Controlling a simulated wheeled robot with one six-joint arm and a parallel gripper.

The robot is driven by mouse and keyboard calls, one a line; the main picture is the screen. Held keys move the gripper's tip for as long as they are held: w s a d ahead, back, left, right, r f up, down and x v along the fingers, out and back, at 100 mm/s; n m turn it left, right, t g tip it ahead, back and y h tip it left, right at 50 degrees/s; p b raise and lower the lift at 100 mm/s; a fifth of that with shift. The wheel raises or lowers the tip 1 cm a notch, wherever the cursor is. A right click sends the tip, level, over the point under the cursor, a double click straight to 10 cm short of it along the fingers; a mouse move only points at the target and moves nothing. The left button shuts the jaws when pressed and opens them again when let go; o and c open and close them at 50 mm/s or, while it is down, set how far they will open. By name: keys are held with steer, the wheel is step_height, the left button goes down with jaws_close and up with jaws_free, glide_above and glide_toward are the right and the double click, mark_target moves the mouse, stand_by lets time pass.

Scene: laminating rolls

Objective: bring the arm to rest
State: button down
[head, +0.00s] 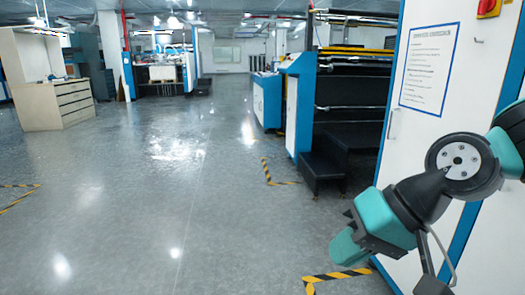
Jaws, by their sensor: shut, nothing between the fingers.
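My arm shows at the right edge of the head view, in teal and dark grey. It is bent, with a round dark joint at the upper right and a teal section angled down to the left. A thin dark part and a pale cable run down from it to the bottom edge. No gripper fingers show in this view. The arm is in front of a white and blue cabinet (424,75) and hides part of it; I cannot tell how far apart they are.
A printed sheet (430,66) and a red switch (488,7) are on the cabinet. A large dark machine (350,95) with black steps (318,172) stands beyond it. Yellow-black floor tape (268,172) marks corners. A beige drawer unit (60,103) stands far left. The middle floor is clear.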

steer(key=s+d+n+g+h, duration=0.25)
steer(key=s+n, duration=0.25)
steer(key=s, duration=0.5)
step_height(320, 180, up, 16)
steer(key=p, duration=1.6)
steer(key=shift+d+r, duration=0.2)
steer(key=shift+d, duration=0.15)
steer(key=shift+h, duration=0.25)
